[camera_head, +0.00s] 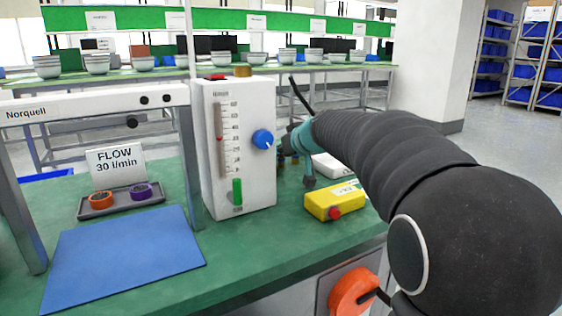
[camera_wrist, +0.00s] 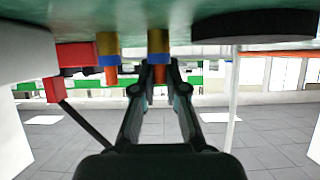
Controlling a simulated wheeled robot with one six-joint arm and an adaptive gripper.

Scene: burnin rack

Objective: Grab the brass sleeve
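Two slim upright pieces, each with a brass-coloured part, a blue band and an orange part, show in the wrist view, which looks upside down with the bench at the top. The left brass piece (camera_wrist: 108,44) stands apart from my fingers. The other brass piece (camera_wrist: 158,41) lines up with the gap between my fingertips. My gripper (camera_wrist: 160,75) has its fingers apart on either side of that piece's orange part; contact cannot be made out. In the head view my gripper (camera_head: 302,160) is low over the bench beside the white flow meter, which partly hides small parts there.
The white flow meter (camera_head: 240,150) with a blue knob stands close left of my gripper. A yellow box (camera_head: 334,200) with a red button is in front. A grey tray (camera_head: 121,205) with orange and purple rings and a blue mat (camera_head: 120,255) lie left.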

